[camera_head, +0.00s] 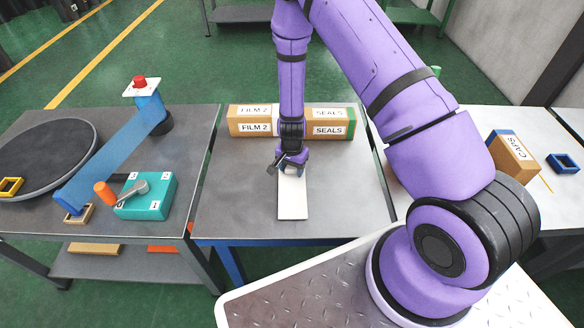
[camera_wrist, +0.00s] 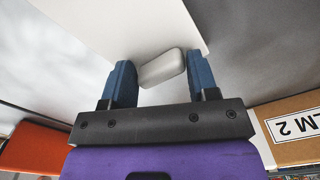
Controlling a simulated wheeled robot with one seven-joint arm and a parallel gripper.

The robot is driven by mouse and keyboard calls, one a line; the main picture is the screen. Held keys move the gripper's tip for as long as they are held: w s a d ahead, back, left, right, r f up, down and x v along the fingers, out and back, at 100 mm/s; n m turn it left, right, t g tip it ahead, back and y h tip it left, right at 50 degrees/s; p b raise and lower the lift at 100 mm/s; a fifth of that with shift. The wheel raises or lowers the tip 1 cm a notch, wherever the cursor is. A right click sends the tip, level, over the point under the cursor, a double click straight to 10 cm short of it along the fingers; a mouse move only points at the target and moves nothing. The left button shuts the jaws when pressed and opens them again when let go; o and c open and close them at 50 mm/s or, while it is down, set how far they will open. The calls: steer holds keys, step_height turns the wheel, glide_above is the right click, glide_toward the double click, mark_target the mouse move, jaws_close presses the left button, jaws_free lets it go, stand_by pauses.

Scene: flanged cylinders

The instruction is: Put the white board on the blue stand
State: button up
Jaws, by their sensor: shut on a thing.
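The white board (camera_head: 293,200) is a flat rectangle over the middle table, its long side running toward my base; I cannot tell whether it touches the table. My gripper (camera_head: 291,168) is at its far end. In the wrist view, my gripper (camera_wrist: 162,75) is shut on a pale rounded handle (camera_wrist: 162,68) on the white board (camera_wrist: 120,28), with one blue finger at each side. A small blue square piece with a hollow top (camera_head: 563,163), seemingly the blue stand, sits on the right table, well apart from my gripper.
Cardboard boxes (camera_head: 253,128) marked FILM 2 and SEALS stand behind the board. The left table holds a teal box (camera_head: 147,197) with a lever, a translucent blue bar (camera_head: 112,157) and a dark turntable (camera_head: 45,152).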

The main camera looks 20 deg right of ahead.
steer(key=o, duration=0.9)
steer(key=s+r+n+t+y, duration=0.1)
steer(key=s+r+n, duration=0.25)
steer(key=r, duration=1.65)
steer(key=s+r+n+t+y, duration=0.15)
steer(key=s+r, duration=0.25)
steer(key=r, duration=1.7)
steer(key=shift+s+d+r+n+t+h, duration=0.45)
steer(key=shift+s+d+r+n, duration=0.3)
steer(key=shift+s+r, duration=2.05)
steer(key=shift+s+d+r+n+t+h, duration=0.65)
steer(key=shift+s+r, duration=0.85)
steer(key=shift+s, duration=2.65)
steer(key=shift+s+d+r+n+t+h, duration=0.2)
steer(key=shift+s+d+r+n, duration=0.7)
steer(key=shift+s+r, duration=1.9)
